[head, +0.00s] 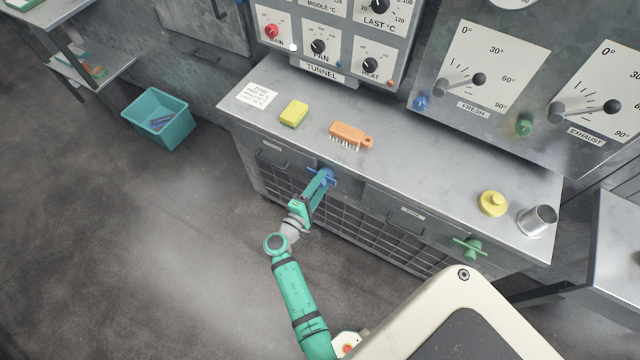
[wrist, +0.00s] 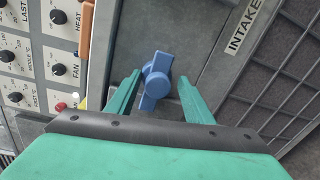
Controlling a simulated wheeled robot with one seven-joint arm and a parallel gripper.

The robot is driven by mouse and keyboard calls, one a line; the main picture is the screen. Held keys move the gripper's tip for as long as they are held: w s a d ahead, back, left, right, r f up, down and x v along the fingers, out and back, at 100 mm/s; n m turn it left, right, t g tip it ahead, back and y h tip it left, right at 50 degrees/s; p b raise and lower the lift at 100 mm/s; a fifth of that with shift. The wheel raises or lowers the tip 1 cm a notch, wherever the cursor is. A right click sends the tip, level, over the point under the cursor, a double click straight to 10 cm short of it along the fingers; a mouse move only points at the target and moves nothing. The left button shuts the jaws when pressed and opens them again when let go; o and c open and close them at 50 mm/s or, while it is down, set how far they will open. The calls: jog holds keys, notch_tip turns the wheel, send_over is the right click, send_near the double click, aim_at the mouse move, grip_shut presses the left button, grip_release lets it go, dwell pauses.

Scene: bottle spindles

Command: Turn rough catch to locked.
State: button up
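A blue catch (head: 327,176) with a round hub and two wings is on the front of the grey cabinet, by the left drawer. In the wrist view the blue catch (wrist: 156,82) has its wings running roughly up and down the picture. My gripper (head: 318,181) is at this catch; in the wrist view its green fingers (wrist: 159,77) stand open on either side, with visible gaps. A green catch (head: 469,247) is on the right of the cabinet front, by the other drawer. The drawer labels are too small to read surely.
The cabinet top (head: 400,175) holds a yellow sponge (head: 293,113), an orange brush (head: 350,135), a yellow knobbed piece (head: 492,203) and a metal cup (head: 537,220). A grille (head: 370,235) lies below the drawers. A teal bin (head: 158,117) stands on open floor at left.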

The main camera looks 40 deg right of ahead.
jog(key=v, duration=1)
jog(key=shift+a, duration=0.35)
jog(key=shift+s, duration=0.1)
jog(key=s+a+f+t+y, duration=0.2)
jog(key=s+a+f+y, duration=0.4)
jog(key=s+a+f, duration=0.15)
jog(key=s+a+r+t+y, duration=0.1)
jog(key=s+a+t+y, duration=0.1)
jog(key=s+a+y, duration=0.55)
jog(key=s+a+r+m+t+y, duration=0.1)
jog(key=s+a+r+m+t, duration=0.1)
jog(key=r, duration=0.9)
jog(key=s+a+r+m+t+y, duration=0.1)
jog(key=s+a+r+m+t, duration=0.1)
jog(key=s+a+r+m, duration=0.2)
jog(key=s+a+r, duration=0.1)
jog(key=s+r, duration=0.2)
jog(key=r, duration=0.5)
jog(key=shift+s+a+r+m+t, duration=0.3)
jog(key=shift+t, duration=0.1)
